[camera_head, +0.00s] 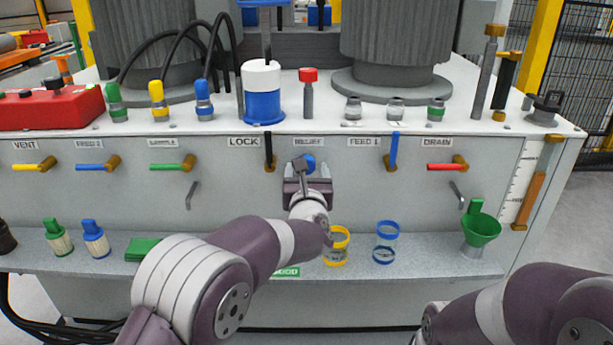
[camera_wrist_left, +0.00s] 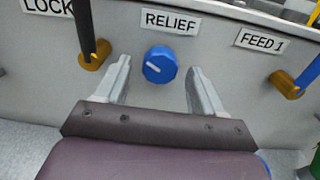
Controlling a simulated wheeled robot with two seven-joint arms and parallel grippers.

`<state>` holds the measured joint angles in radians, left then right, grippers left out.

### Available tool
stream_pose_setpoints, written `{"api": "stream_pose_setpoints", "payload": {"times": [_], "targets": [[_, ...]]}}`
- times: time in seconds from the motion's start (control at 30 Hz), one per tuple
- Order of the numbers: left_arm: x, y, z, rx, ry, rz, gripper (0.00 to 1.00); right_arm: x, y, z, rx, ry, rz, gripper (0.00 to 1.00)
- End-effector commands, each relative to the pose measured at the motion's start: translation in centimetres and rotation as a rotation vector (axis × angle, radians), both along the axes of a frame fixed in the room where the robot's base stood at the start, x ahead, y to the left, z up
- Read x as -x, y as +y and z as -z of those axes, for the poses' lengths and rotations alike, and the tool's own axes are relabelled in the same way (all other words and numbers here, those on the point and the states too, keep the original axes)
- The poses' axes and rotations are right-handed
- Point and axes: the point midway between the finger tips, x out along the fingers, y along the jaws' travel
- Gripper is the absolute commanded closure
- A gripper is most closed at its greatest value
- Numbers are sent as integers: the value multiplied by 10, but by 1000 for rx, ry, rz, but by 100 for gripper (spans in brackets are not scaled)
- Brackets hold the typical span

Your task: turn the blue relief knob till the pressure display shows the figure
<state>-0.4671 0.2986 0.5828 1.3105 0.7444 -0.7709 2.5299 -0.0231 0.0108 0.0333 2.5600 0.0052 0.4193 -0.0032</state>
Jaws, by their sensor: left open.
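The blue relief knob (camera_wrist_left: 159,65) is on the front panel under the RELIEF label (camera_wrist_left: 170,21), with a white pointer mark on its face. My left gripper (camera_wrist_left: 160,88) is open, one finger on each side of the knob and apart from it in the left wrist view. In the head view the knob (camera_head: 309,163) shows just beyond my left gripper (camera_head: 305,172), which partly hides it. My right arm shows at the lower right, but its gripper is out of view. I cannot make out a pressure display with a figure.
The black LOCK lever (camera_wrist_left: 92,42) is left of the knob and the blue FEED 1 lever (camera_wrist_left: 305,75) is right of it. Below, a shelf (camera_head: 440,262) holds yellow and blue rings and a green funnel (camera_head: 480,230).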

Motion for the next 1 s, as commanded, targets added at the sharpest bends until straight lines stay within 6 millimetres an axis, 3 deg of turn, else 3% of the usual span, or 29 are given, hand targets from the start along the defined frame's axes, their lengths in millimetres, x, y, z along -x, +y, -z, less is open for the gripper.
{"api": "stream_pose_setpoints", "payload": {"times": [0.3,0.47,0.5,1.0], "targets": [[-4,0,-1,0,-1,0,31,0,0,0,0,0,0,57],[-4,0,-1,0,-1,0,83,0,0,0,0,0,0,57],[-4,0,-1,0,-1,0,87,0,0,0,0,0,0,57],[-3,0,0,-137,-1,0,87,0,0,4,0,0,0,57]]}}
